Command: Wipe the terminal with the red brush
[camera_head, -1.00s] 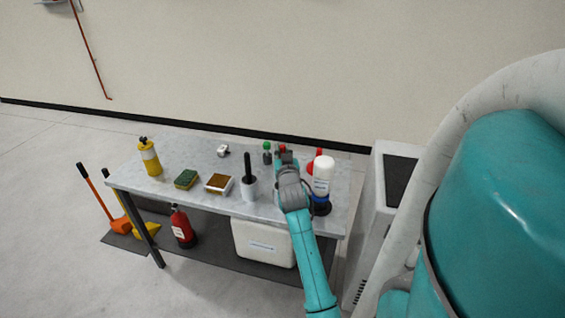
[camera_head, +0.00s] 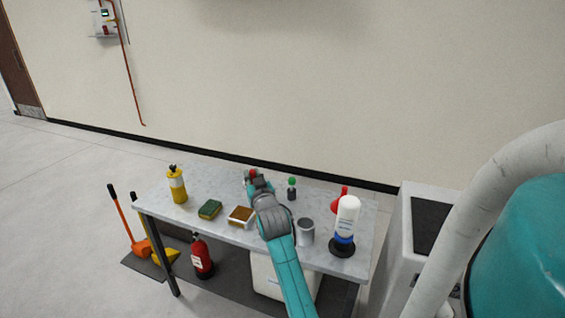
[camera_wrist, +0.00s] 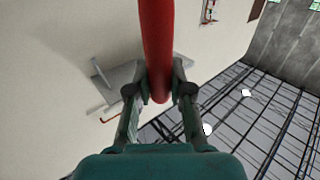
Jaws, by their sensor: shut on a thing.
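My gripper (camera_head: 255,179) is above the back of the table in the head view. In the wrist view, my gripper (camera_wrist: 160,92) is shut on a long red cylindrical handle (camera_wrist: 158,45), which I take for the red brush. Only a small red part of the brush (camera_head: 253,173) shows in the head view; its bristles cannot be made out. I cannot be sure which thing is the terminal. A white wall box (camera_head: 104,18) with a small green display is at the upper left, apart from my gripper. A copper-red tube (camera_head: 128,72) runs down the wall beside it.
The table (camera_head: 190,228) holds a yellow bottle (camera_head: 177,186), sponge (camera_head: 209,209), brown-topped brush (camera_head: 241,215), green-capped bottle (camera_head: 291,189), grey cup (camera_head: 306,232) and white bottle (camera_head: 346,222). A fire extinguisher (camera_head: 201,257) stands below. A grey cabinet (camera_head: 418,250) is at right. The wall above the table is clear.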

